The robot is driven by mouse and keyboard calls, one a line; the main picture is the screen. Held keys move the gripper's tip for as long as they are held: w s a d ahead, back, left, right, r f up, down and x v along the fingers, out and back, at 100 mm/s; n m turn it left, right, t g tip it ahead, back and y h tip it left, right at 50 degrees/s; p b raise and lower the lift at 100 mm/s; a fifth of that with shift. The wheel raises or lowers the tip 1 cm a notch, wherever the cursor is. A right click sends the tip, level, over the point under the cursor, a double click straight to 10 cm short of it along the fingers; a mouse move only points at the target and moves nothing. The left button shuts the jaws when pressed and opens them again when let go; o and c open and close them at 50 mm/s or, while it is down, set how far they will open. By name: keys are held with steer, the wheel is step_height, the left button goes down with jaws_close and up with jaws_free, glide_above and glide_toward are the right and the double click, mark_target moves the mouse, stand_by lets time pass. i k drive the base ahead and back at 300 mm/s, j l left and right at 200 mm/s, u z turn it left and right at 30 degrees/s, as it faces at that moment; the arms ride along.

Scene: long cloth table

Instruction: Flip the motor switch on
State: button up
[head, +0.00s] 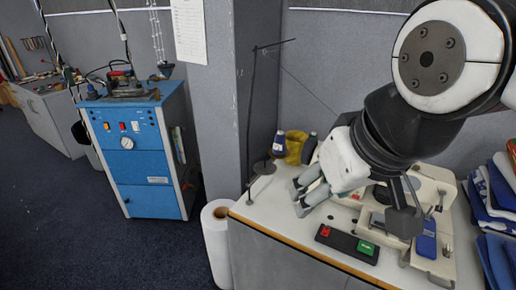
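A black switch box (347,244) lies at the front edge of the white table, with a red button (325,231) at its left end and a green button (365,247) at its right end. This box looks like the motor switch; whether it is on cannot be told. My gripper (297,200) hangs over the table behind and to the left of the box, pointing left. Its two grey fingers are apart with nothing visible between them. It is clear of the box.
A cream sewing machine (433,183) stands right of the box, partly hidden by my arm. Folded blue cloths (490,200) lie at the right. Thread cones (279,143) and a thin thread stand (262,168) are behind my gripper. A white roll (217,235) and a blue cabinet (140,150) stand left.

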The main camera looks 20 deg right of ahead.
mark_target(326, 231)
steer(key=z, duration=0.65)
steer(key=i+j+z, duration=0.1)
steer(key=j+z, duration=0.15)
steer(key=j, duration=0.15)
steer(key=j+z, duration=0.2)
steer(key=j, duration=0.15)
steer(key=l+u, duration=0.25)
steer(key=l, duration=0.1)
